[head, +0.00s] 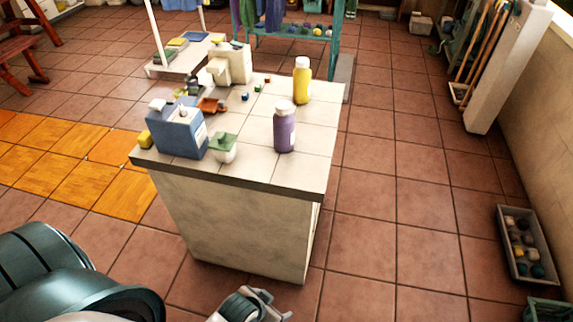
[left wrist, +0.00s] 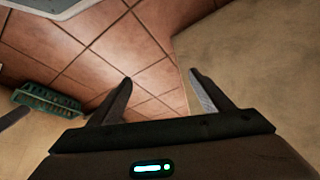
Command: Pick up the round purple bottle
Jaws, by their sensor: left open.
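The round purple bottle (head: 285,132) has a pale cap and stands upright near the front right of the tiled washbasin counter (head: 252,155) in the head view. My left gripper (head: 277,303) is low at the bottom of the head view, in front of the counter and below its top, well apart from the bottle. In the left wrist view the left gripper (left wrist: 160,88) has its two fingers spread with nothing between them. The bottle does not show in that view. My right gripper is in neither view.
A yellow bottle (head: 302,80) stands behind the purple one. A blue box (head: 181,131) and a small white pot with a green top (head: 223,148) stand to its left. A crate of round items (head: 526,245) lies on the floor at right. Floor right of the counter is clear.

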